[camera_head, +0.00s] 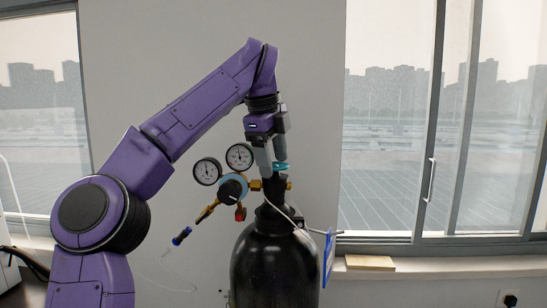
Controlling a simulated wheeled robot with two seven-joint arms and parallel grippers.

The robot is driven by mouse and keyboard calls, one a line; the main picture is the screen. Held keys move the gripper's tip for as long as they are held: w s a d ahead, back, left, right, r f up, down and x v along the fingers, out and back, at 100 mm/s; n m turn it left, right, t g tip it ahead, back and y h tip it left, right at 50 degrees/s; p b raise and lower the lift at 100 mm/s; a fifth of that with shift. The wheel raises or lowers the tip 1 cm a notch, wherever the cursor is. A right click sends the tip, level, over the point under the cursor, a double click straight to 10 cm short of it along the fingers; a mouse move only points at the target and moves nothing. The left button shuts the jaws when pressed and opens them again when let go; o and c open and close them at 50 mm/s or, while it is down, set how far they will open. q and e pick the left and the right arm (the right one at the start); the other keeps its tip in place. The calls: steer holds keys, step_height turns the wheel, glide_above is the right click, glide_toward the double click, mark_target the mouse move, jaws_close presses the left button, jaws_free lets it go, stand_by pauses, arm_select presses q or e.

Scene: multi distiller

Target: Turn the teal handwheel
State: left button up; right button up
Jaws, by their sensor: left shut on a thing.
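The teal handwheel (282,167) sits on top of the black gas cylinder (275,266), at its valve. Only part of the wheel shows; my gripper covers its left side. My left gripper (272,170) comes down from above and is shut on the teal handwheel. My left arm reaches in from the left and bends down over the cylinder. My right gripper is not in view.
Two round gauges (207,171) and a regulator with a blue and black knob (233,188) stand close left of the valve. A screwdriver-like blue-handled tool (181,236) hangs at the left. A wooden block (370,262) lies on the sill at right.

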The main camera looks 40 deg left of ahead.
arm_select(q)
steer(key=shift+a+m+h+p, duration=0.1)
steer(key=shift+m+h+p, duration=0.4)
steer(key=shift+m, duration=1.3)
steer(key=o, duration=0.7)
steer(key=shift+w, duration=0.1)
steer(key=shift+o, duration=0.2)
steer(key=p+v, duration=0.4)
steer(key=v, duration=0.6)
steer(key=shift+r+p, duration=0.15)
steer(key=shift+p, duration=0.15)
